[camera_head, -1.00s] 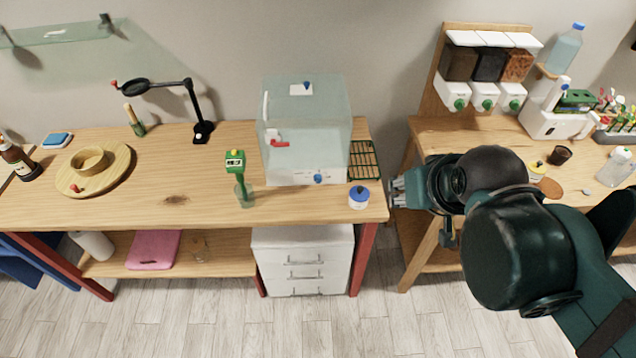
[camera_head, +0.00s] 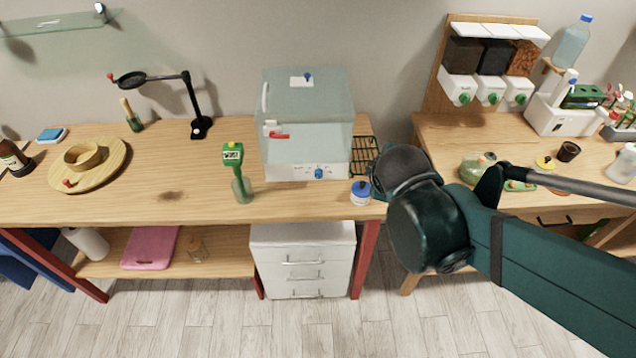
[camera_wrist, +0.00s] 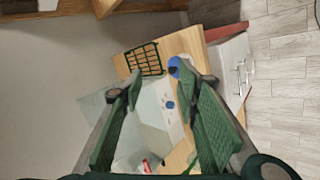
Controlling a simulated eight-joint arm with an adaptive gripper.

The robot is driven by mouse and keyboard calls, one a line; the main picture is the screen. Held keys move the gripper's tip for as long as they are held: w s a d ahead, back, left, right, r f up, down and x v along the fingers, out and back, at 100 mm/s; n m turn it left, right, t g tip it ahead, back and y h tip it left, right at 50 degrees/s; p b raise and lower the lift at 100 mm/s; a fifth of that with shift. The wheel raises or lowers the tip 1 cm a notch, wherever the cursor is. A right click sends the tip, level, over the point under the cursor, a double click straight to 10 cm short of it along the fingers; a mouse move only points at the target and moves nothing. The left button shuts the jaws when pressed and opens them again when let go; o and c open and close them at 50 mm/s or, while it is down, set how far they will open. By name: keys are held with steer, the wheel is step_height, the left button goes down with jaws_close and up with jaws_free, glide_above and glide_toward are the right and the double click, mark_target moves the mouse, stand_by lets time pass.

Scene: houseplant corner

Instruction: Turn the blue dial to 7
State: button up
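The blue dial (camera_head: 318,173) is on the lower front strip of the clear-walled box (camera_head: 305,110) on the left table. White markings surround the dial but are too small to read. In the wrist view the dial (camera_wrist: 170,105) shows between my gripper's fingers, some way beyond them. My gripper (camera_wrist: 157,82) is open and empty, its two green-padded fingers spread apart. In the head view my gripper is hidden behind my dark arm, to the right of the box.
A blue-lidded jar (camera_head: 361,193) stands near the table's right front corner, close to my arm. A green wire rack (camera_head: 363,155) lies right of the box. The table's middle is mostly clear.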

steer(key=w+a+f+n+t+h+b, duration=0.1)
steer(key=w+a+f+n+t+b, duration=0.1)
steer(key=w+a+f+n+b, duration=0.75)
steer(key=n+t, duration=0.3)
steer(key=n, duration=1.1)
glide_toward(319, 176)
steer(key=shift+d+r, duration=0.1)
steer(key=shift+d, duration=0.8)
steer(key=shift+a+f+n, duration=0.2)
steer(key=shift+a+n, duration=0.2)
steer(key=shift+n, duration=0.2)
steer(key=shift+a+f+n, duration=0.2)
steer(key=shift+a+n, duration=0.2)
steer(key=shift+n, duration=0.15)
steer(key=shift+w, duration=0.2)
steer(key=shift+b+x, duration=0.85)
steer(key=shift+x, duration=2.85)
steer(key=shift+r, duration=0.1)
steer(key=c, duration=0.9)
